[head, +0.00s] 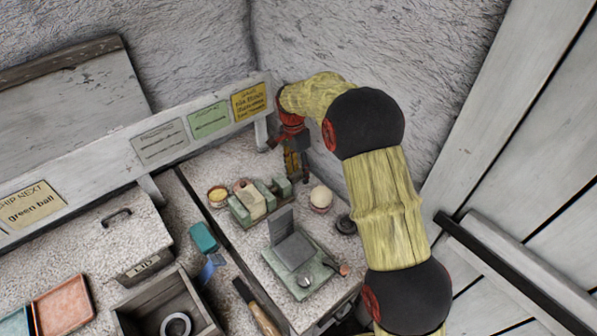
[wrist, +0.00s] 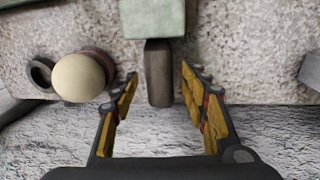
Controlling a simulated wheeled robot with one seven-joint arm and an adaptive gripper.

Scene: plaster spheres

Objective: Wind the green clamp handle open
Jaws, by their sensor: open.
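The green clamp (head: 282,187) stands on the worktop towards the back, with a pale block between its green parts. In the wrist view its green end (wrist: 153,17) is at the top, and a dark grey bar (wrist: 158,72), apparently its handle, sticks out from it. My gripper (head: 296,176) is at the clamp's far right end and points down. In the wrist view my gripper (wrist: 160,76) is open, with one finger on each side of the bar and a visible gap on both sides. In the head view the handle cannot be made out.
A cream ball (head: 320,195) on a small stand is close to the clamp's right; it also shows left of my fingers in the wrist view (wrist: 78,78). A green board (head: 318,272) with a grey slab is in front. A wall stands behind.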

